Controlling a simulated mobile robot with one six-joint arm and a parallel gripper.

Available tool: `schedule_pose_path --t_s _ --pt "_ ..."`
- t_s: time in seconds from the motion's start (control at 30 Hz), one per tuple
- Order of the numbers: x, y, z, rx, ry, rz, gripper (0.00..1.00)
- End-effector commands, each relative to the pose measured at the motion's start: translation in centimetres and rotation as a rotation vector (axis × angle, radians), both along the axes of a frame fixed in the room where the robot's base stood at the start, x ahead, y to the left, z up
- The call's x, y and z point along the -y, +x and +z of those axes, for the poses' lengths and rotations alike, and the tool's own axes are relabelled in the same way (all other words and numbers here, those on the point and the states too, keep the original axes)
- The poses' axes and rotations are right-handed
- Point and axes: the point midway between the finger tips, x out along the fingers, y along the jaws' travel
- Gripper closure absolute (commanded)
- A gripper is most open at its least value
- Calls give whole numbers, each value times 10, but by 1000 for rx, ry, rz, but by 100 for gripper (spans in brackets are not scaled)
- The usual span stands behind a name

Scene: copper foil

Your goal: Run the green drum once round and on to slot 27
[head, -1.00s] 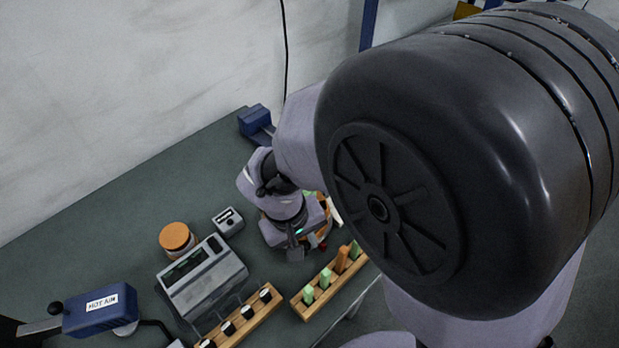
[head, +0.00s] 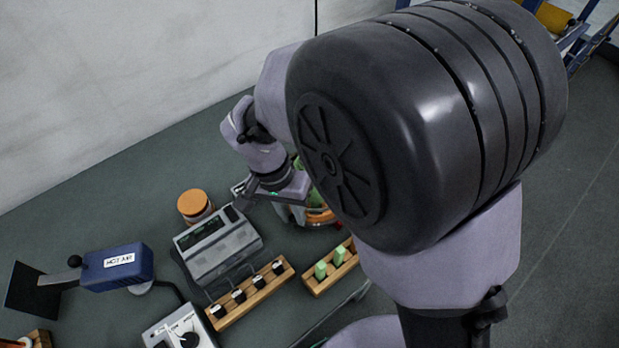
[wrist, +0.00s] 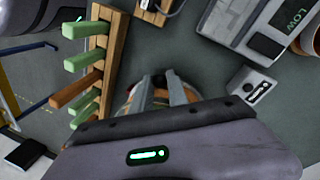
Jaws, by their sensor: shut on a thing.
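A round orange and green thing, seemingly the drum (head: 318,213), stands on the bench in the head view, largely hidden behind my wrist and forearm. A bit of green shows beside my wrist. My gripper (wrist: 166,88) is in the wrist view with its grey fingers pointing down over the drum (wrist: 133,103); orange parts show on either side of them. The fingers are shut on a part of it, which they hide. No slot numbers can be read.
A wooden rack (wrist: 101,55) with green pegs and an orange one stands close by. A rack (head: 262,292) of black-topped pegs, a grey display unit (head: 205,262), an orange-lidded jar (head: 194,203), a small switch box (wrist: 252,91) and a blue hot-air tool (head: 120,263) stand left.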

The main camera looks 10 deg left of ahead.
Motion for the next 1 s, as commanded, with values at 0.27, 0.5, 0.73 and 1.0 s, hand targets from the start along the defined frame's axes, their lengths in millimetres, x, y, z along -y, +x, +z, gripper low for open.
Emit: schedule_pose_path --t_s 0.27,0.5,0.73,1.0 --pt "-23 12 1 1 1 -258 100" --pt "-39 26 1 1 0 -487 100" --pt "-52 43 1 1 1 -705 100" --pt "-62 66 1 1 0 -963 100"
